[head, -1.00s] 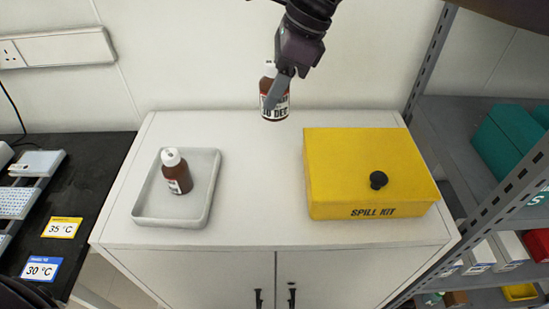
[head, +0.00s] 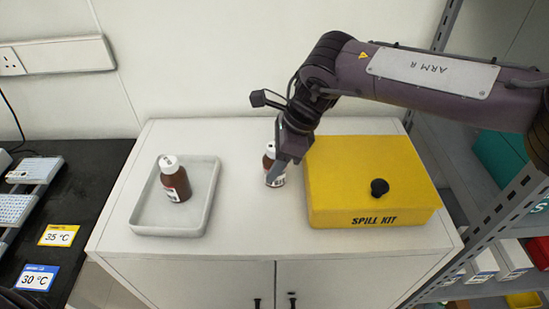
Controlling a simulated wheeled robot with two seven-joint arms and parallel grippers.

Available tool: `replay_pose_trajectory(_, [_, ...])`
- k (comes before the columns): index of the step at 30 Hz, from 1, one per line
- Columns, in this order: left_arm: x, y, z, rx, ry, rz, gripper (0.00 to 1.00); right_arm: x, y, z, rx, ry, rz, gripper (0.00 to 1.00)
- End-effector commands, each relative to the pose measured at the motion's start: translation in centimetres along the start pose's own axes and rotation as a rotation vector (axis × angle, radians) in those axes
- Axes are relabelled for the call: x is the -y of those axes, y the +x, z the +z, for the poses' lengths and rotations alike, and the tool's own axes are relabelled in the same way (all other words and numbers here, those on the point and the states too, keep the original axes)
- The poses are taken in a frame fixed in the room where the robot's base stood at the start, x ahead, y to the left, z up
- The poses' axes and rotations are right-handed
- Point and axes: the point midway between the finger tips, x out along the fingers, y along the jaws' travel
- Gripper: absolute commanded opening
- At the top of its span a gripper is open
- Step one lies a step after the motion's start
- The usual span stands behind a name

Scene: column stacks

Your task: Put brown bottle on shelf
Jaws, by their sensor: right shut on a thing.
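My right gripper (head: 279,172) is shut on a brown bottle (head: 269,163) with a white cap and a white label. The bottle is upright beside the left edge of the yellow box, low over the white cabinet top; I cannot tell whether it touches the surface. The fingers hide part of it. A second brown bottle (head: 176,183) with a white cap stands in the grey tray (head: 207,205) at left. The metal shelf (head: 463,185) is at the right, partly behind my right arm. My left gripper is not in view.
A yellow spill kit box (head: 335,187) with a black knob sits on the right of the white cabinet (head: 245,228). Shelf goods include a teal bin (head: 495,157). A black bench (head: 92,185) with temperature cards is at left.

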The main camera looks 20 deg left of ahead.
Motion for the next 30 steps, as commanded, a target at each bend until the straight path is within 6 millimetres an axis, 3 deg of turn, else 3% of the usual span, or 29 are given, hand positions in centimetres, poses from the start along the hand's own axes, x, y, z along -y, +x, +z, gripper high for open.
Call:
replay_pose_trajectory(9, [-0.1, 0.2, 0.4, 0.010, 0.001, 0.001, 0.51, 0.0, 0.2, -0.1, 0.001, -0.001, -0.001, 0.20])
replay_pose_trajectory(10, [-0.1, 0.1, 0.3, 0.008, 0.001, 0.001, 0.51, 0.0, 0.2, 0.0, 0.000, -0.001, -0.001, 0.52])
replay_pose_trajectory(14, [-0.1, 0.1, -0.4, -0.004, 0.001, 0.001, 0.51, 0.0, 0.2, 0.0, 0.000, -0.001, -0.001, 0.69])
replay_pose_trajectory(25, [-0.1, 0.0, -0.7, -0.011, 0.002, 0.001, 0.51, 0.1, -0.4, 0.1, 0.000, -0.001, -0.002, 0.69])
replay_pose_trajectory(30, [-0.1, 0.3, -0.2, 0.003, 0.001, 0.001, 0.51, 0.1, -3.0, 0.1, 0.001, -0.002, -0.005, 0.69])
